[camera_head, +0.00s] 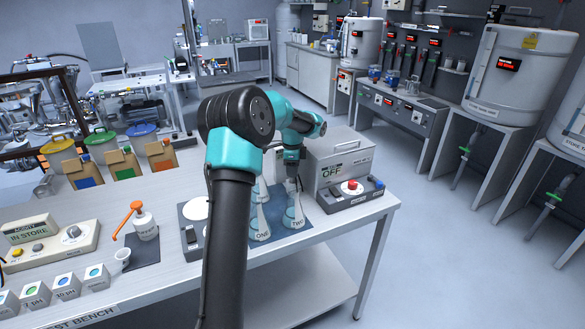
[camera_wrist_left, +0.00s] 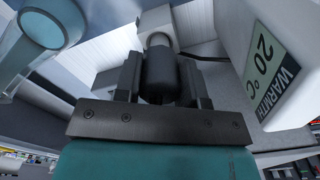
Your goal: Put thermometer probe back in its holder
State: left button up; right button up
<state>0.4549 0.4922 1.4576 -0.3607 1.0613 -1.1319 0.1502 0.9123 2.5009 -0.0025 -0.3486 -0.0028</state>
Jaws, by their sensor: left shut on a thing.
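My left gripper (camera_head: 292,182) is above and beside the flask marked TWO (camera_head: 294,216), near the grey box reading OFF (camera_head: 330,173). In the left wrist view, my left gripper (camera_wrist_left: 160,90) is shut on a dark cylindrical handle, which looks like the thermometer probe (camera_wrist_left: 160,72). A paler collar shows at the handle's far end, against a whitish block (camera_wrist_left: 154,17) that may be the holder. I cannot tell whether the probe is seated in it. A dark cable runs to the right. In the head view the probe is hidden or too small to tell. My right gripper is out of view.
Flask ONE (camera_head: 259,225) stands left of flask TWO. A control box with a red knob (camera_head: 351,188) sits to the right. A display reading 20 °C (camera_wrist_left: 266,55) is close at right in the wrist view. An orange-levered bottle (camera_head: 144,224) stands at left.

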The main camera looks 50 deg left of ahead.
pick_arm(q)
jog(key=shift+f, duration=1.4)
dwell(0.4)
jog(key=o, duration=1.7)
jog(key=shift+c, duration=0.2)
jog(key=shift+r, duration=0.1)
jog(key=shift+r, duration=2.95)
jog(key=shift+r, duration=0.1)
notch_tip(320, 180, up, 17)
jog(key=shift+r, duration=0.1)
